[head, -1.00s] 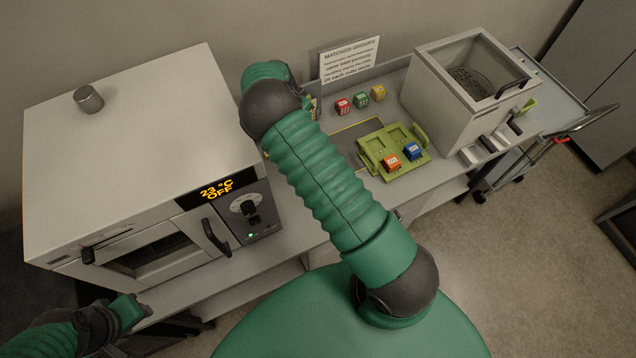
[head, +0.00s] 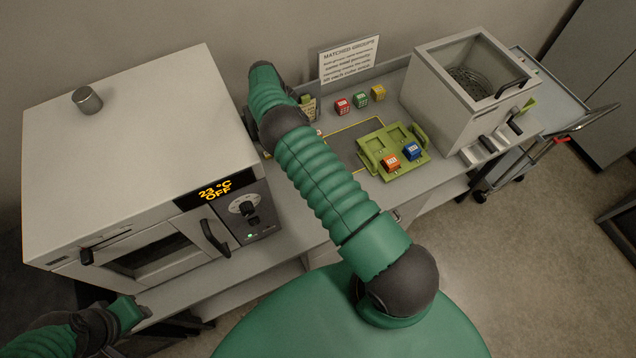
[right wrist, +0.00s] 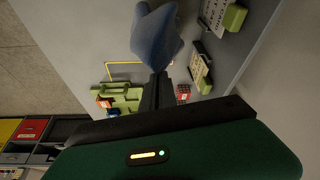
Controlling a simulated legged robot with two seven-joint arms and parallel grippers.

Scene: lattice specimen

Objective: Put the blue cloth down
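The blue cloth (right wrist: 158,38) shows in the right wrist view, bunched at the tips of my right gripper (right wrist: 156,88). The dark fingers are close together and shut on the cloth. A grey worktop lies beyond it; I cannot tell whether the cloth touches it. In the head view my right arm hides its own gripper and the cloth. My left arm shows at the lower left of the head view, but its fingers cannot be seen.
A green tray (head: 374,169) holds an orange cube (head: 391,163) and a blue cube (head: 412,151). Red (head: 342,106), green (head: 360,100) and yellow (head: 378,92) cubes stand behind it. A white oven (head: 130,150) is left, an open-topped box (head: 460,110) right. A yellow outline (head: 352,127) marks the worktop.

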